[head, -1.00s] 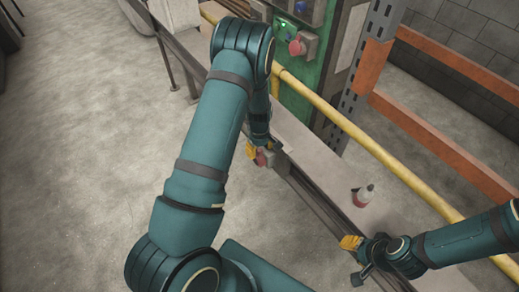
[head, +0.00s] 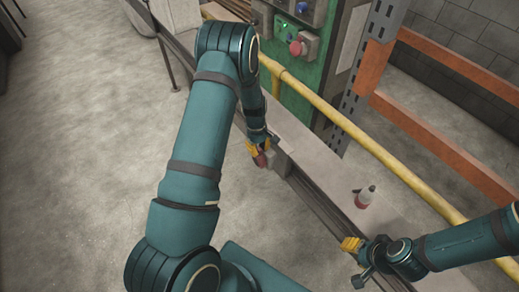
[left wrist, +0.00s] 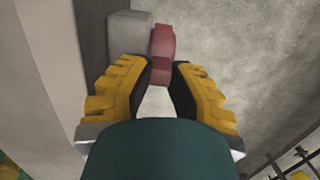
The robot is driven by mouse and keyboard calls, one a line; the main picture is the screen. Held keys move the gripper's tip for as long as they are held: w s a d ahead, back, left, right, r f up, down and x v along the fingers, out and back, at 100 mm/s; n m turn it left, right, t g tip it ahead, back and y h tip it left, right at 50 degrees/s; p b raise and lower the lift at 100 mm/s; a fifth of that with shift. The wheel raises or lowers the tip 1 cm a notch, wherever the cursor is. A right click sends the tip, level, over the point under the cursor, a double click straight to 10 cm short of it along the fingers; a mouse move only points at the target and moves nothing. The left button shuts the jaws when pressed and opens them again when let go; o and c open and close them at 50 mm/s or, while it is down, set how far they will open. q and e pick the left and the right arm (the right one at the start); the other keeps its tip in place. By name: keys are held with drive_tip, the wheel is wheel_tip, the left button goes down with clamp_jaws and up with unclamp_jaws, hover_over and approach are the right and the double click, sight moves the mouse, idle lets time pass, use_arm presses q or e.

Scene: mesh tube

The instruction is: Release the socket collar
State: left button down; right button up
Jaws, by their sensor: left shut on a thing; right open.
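The socket is a grey box (head: 283,163) on the side of the long rail. It also shows at the top of the left wrist view (left wrist: 128,38). A red part, which looks like the collar (left wrist: 162,42), sits right beside the box. My left gripper (head: 259,150) has its yellow-backed fingers on either side of the red part and is shut on it; the fingers (left wrist: 166,75) hide part of it in the left wrist view. My right gripper (head: 353,259) is open and empty at the lower right, by the rail's near side.
A yellow pipe (head: 375,150) runs behind the ledge. A green control panel (head: 289,75) with a red button (head: 298,48) stands beyond it. Open concrete floor lies to the left.

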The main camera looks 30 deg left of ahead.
use_arm(q)
drive_tip(key=c, duration=0.9)
unclamp_jaws()
drive_tip(key=shift+o, duration=0.2)
wheel_tip(320, 180, up, 12)
drive_tip(key=a, duration=0.1)
drive_tip(key=shift+w+a, duration=0.15)
drive_tip(key=shift+w, duration=0.1)
drive_tip(key=shift+f, duration=0.15)
drive_tip(key=s+d+f+m+t+h, duration=0.1)
drive_tip(key=s+d+f+m, duration=0.75)
drive_tip(key=d, duration=0.55)
drive_tip(key=s+d+f+m+t+h, duration=0.1)
drive_tip(key=s+d+f+m, duration=0.1)
drive_tip(key=s+d, duration=0.7)
drive_tip(key=shift+s+d+m+h, duration=0.2)
drive_tip(key=shift+d+m+h, duration=0.25)
drive_tip(key=shift+m, duration=0.3)
